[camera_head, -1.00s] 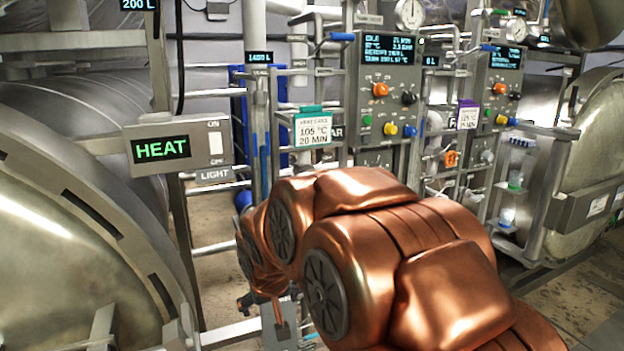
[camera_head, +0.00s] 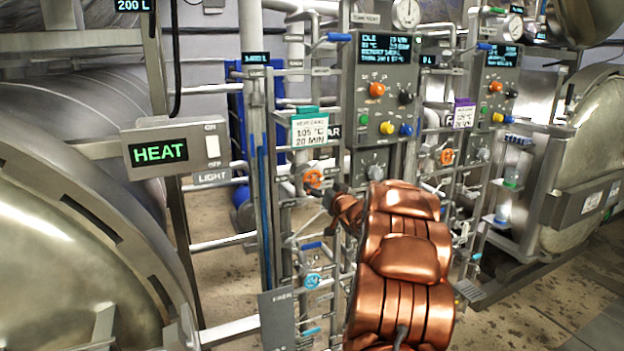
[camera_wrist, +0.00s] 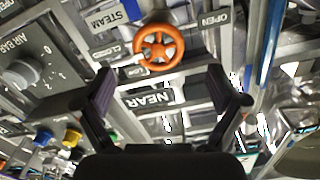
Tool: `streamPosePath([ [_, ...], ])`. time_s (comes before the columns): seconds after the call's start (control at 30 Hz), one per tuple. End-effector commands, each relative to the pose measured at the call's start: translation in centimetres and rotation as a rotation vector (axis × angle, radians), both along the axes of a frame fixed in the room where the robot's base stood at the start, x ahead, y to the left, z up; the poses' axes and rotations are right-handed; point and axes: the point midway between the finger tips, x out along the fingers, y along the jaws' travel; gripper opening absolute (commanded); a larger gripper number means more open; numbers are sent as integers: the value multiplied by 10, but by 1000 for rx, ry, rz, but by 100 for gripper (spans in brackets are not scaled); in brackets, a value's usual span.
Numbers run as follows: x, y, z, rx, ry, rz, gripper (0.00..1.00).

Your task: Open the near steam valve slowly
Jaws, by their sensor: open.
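The near steam valve is an orange handwheel (camera_wrist: 159,49) with spokes. In the wrist view it sits at top centre, beside a STEAM label (camera_wrist: 110,17), OPEN and CLOSED labels and a NEAR label (camera_wrist: 150,97). In the head view the orange wheel (camera_head: 313,178) is just left of my gripper (camera_head: 335,194). In the wrist view my gripper (camera_wrist: 172,88) is open and empty, its two dark fingers apart below the wheel in the picture. The wheel appears beyond the fingertips, not between them. Whether a fingertip touches anything cannot be told.
A control panel (camera_head: 384,90) with coloured knobs stands above and right of my gripper. A second orange wheel (camera_head: 446,157) is farther right. A blue wheel (camera_head: 313,281) is lower down. Pipes surround the near wheel. A HEAT box (camera_head: 165,150) and large vessel stand left.

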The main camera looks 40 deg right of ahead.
Motion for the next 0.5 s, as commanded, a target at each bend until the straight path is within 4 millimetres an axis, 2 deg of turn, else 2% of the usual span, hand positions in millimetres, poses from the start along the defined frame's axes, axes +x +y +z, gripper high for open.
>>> streamPosePath([
  [0.27, 5, -6, 2, -2, -16, 7, 95],
  [0.5, 27, -12, 3, -2, -15, 8, 95],
])
